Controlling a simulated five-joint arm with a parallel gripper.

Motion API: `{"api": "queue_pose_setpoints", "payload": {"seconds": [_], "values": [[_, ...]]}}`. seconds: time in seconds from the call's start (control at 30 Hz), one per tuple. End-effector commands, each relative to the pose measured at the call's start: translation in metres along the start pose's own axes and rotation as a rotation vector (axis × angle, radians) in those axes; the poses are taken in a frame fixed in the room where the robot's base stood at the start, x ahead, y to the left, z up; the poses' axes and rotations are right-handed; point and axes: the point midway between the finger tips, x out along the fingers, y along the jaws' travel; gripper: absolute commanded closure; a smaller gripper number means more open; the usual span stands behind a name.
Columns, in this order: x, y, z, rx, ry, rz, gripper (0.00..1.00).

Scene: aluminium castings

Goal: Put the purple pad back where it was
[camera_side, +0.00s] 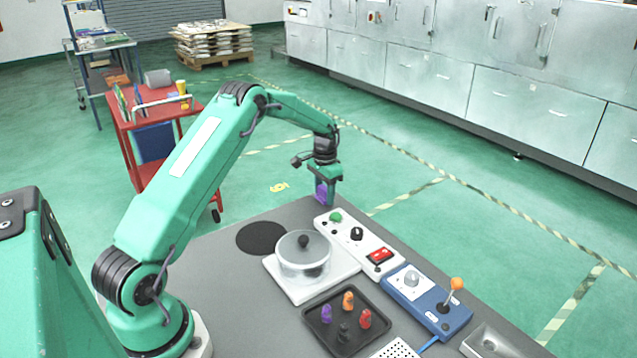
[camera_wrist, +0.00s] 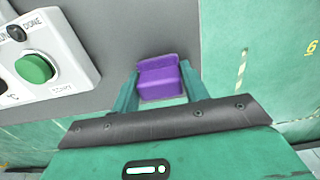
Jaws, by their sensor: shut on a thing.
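The purple pad (camera_side: 321,191) is held in my gripper (camera_side: 326,193), over the far end of the grey table. In the wrist view the purple pad (camera_wrist: 160,78) sits between the two green fingers of my gripper (camera_wrist: 158,88), which is shut on it. It looks like a small block with a raised back edge. Grey table top and a strip of green floor show around it. I cannot tell its exact height above the table.
A white control box (camera_side: 357,244) with a green button (camera_wrist: 34,68) stands close by. A clear lidded pot (camera_side: 304,262) sits on a white plate beside a dark round mat (camera_side: 262,238). A dark tray (camera_side: 347,329) holds several small coloured figures. A blue joystick box (camera_side: 428,302) stands at right.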

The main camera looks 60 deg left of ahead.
Motion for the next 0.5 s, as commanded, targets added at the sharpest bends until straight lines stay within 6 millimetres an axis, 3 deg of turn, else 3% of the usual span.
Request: {"api": "queue_pose_setpoints", "payload": {"seconds": [0.13,0.17,0.27,0.5], "values": [[0.0028,0.0,0.0,0.0,0.0,0.0,0.77],[0.0027,0.0,0.0,0.0,0.0,0.0,0.52],[0.0025,0.0,0.0,0.0,0.0,0.0,0.34],[0.0023,0.0,-0.0001,0.0,0.0,0.0,0.34]]}}
